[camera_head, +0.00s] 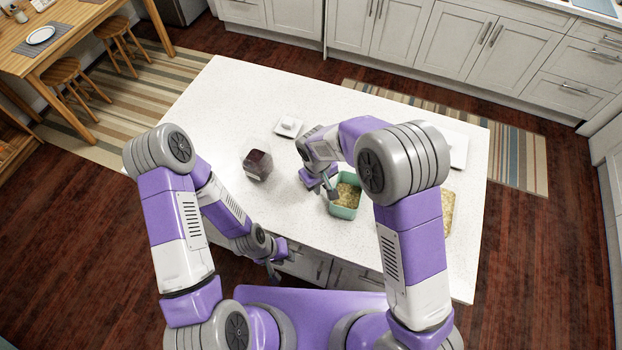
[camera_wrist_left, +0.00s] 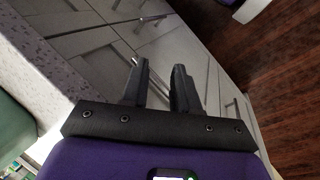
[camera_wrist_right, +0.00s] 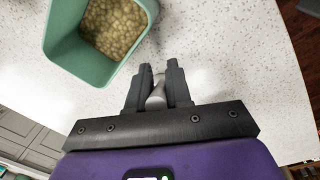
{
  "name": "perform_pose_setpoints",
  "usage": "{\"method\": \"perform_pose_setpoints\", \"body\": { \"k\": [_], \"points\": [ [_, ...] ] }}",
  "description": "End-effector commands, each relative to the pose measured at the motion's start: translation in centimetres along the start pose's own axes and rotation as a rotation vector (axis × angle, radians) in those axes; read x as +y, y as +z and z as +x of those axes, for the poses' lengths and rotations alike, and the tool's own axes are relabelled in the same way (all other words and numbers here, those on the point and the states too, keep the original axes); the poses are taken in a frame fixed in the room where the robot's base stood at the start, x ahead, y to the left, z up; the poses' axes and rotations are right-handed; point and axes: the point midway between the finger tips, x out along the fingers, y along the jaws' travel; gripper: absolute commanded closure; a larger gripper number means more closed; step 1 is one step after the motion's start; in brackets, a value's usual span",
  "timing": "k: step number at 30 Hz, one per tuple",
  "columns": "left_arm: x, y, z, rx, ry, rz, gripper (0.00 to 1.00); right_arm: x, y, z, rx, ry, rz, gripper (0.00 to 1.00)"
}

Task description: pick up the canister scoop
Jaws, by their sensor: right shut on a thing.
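My right gripper (camera_head: 332,190) is over the counter, at the left rim of a green open container (camera_head: 345,203) of small beige pieces. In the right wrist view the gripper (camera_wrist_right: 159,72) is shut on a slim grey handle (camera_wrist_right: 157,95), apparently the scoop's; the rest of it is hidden. The green container (camera_wrist_right: 80,62) is just beyond the fingers there. A clear canister with dark contents (camera_head: 257,165) stands to the left. My left gripper (camera_head: 275,270) is low by the counter's front edge. In the left wrist view it (camera_wrist_left: 161,66) is open and empty.
The white speckled counter (camera_head: 225,110) has bare room at its left and back. A white lid with a knob (camera_head: 289,127) lies behind the canister. A white flat item (camera_head: 457,150) and a beige-filled tray (camera_head: 449,212) are at the right, partly behind my right arm.

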Motion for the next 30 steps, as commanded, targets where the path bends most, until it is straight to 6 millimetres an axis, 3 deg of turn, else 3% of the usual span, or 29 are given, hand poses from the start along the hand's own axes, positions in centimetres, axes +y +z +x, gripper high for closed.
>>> {"method": "perform_pose_setpoints", "body": {
  "k": [8, 21, 30],
  "points": [
    [0.0, 0.0, 0.0, 0.000, 0.000, 0.000, 0.70, 0.1, -0.1, -0.9, 0.003, 0.000, 0.000, 1.00],
    [0.0, 0.0, 0.0, 0.000, 0.000, 0.000, 0.70, 0.8, -0.1, -8.8, 0.004, -0.001, 0.000, 1.00],
    [0.0, 0.0, 0.0, 0.000, 0.000, 0.000, 0.70, 0.9, 0.0, -10.0, 0.000, 0.000, -0.001, 1.00]
  ]
}}
